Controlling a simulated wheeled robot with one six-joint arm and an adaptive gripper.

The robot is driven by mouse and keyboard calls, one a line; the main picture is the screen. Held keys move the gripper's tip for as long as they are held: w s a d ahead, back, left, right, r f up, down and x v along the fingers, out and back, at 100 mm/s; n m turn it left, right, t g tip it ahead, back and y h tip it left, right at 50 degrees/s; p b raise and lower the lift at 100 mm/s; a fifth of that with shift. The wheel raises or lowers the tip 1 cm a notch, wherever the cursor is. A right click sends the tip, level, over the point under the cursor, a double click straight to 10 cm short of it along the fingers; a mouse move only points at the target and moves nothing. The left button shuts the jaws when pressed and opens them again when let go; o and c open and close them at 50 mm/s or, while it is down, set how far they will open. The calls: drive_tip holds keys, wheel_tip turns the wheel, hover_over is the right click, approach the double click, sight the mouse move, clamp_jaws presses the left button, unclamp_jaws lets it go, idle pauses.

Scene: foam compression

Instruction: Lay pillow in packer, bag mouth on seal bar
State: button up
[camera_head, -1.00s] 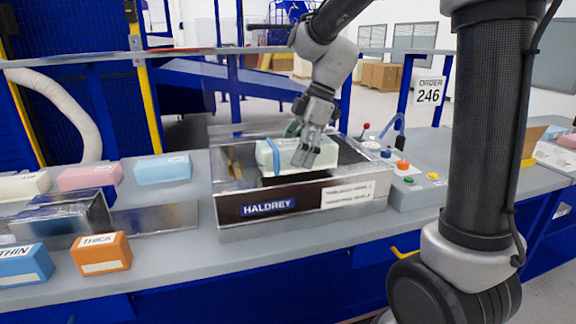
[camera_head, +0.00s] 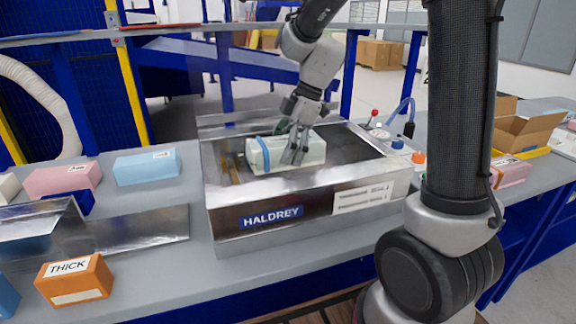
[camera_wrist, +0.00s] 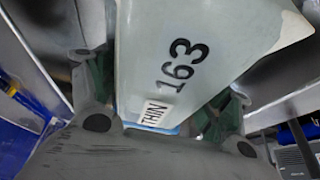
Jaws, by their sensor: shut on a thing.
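The pillow (camera_head: 258,155) is a pale block with a blue band near its left end. In the wrist view the pillow (camera_wrist: 190,50) shows the number 163 and a THIN label. My gripper (camera_head: 294,152) is shut on the pillow near its right part, with a finger on each side in the wrist view. The packer (camera_head: 330,205) is a metal box marked HALDREY, and the pillow is within its open top. I cannot tell whether the pillow touches the packer floor. The bag mouth and seal bar cannot be made out clearly.
A pink block (camera_head: 62,179) and a blue block (camera_head: 146,167) lie on the bench at left. An orange THICK block (camera_head: 74,280) is at front left. A red-knobbed lever (camera_head: 375,114) and an orange button (camera_head: 419,158) stand right of the packer. Open cartons (camera_head: 528,131) are at right.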

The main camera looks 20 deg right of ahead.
drive_tip(key=shift+f, duration=2.25)
drive_tip(key=o, duration=0.8)
drive_tip(key=shift+f, duration=0.1)
drive_tip(key=shift+o, duration=0.2)
drive_tip(key=v, duration=1.2)
drive_tip(key=shift+s+d+r, duration=0.2)
drive_tip(key=shift+s+r, duration=0.1)
drive_tip(key=s+d+m+t+h, duration=0.1)
drive_tip(key=s+d+m, duration=0.2)
drive_tip(key=s+m, duration=0.3)
drive_tip(key=s+d+m+t+h, duration=0.2)
drive_tip(key=s+d+m, duration=0.1)
drive_tip(key=s+m, duration=0.3)
drive_tip(key=s+d+r+m+t+h, duration=0.1)
drive_tip(key=s+d+m, duration=0.3)
drive_tip(key=s+m, duration=0.2)
drive_tip(key=shift+s, duration=1.25)
drive_tip(key=shift+r, duration=0.15)
